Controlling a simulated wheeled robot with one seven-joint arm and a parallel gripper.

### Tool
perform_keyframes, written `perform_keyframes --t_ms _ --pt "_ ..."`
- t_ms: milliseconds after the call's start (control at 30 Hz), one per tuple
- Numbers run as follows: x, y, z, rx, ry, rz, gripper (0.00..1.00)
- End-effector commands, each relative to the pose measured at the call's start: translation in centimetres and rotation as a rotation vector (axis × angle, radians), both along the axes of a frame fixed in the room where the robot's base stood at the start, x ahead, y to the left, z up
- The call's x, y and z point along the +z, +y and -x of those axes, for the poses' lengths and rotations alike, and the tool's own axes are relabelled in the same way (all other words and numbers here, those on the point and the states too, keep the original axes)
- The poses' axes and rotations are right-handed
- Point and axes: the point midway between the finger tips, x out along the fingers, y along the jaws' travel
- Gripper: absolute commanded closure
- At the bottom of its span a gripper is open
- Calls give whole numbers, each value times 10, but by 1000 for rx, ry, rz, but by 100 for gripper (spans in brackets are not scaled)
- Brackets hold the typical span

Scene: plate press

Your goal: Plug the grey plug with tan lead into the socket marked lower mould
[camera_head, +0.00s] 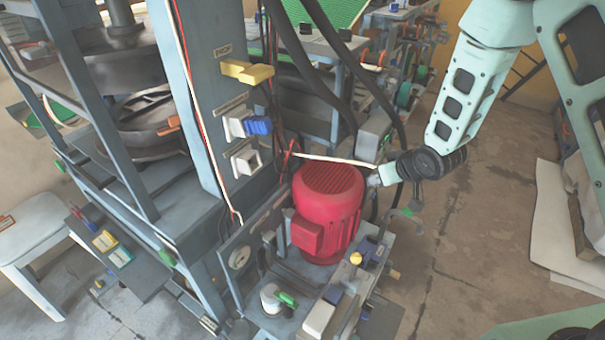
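The upright grey column holds a vertical row of sockets. The lowest socket (245,158) is a pale square with a grey face and looks empty; its label is too small to read. My gripper is right of the motor, well away from the sockets. Its fingers are small and partly hidden, so I cannot tell whether they are open or shut. I cannot clearly make out the grey plug.
A blue plug (258,125) sits at the middle socket (236,124), and a yellow one (248,72) at the top. The red motor (328,205) stands between my gripper and the column. Dark hoses (335,85) hang behind. Open floor (480,230) lies to the right.

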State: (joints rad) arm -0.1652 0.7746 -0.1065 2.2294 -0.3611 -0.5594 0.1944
Motion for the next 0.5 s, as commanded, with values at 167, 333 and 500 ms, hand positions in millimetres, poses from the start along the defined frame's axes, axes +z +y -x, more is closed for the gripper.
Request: perform_keyframes --t_ms 167,333,500 --pt "15 47 -7 102 -150 -50 91" --pt "34 99 -3 223 -296 -124 91" --pt "56 156 16 383 -428 -225 91"
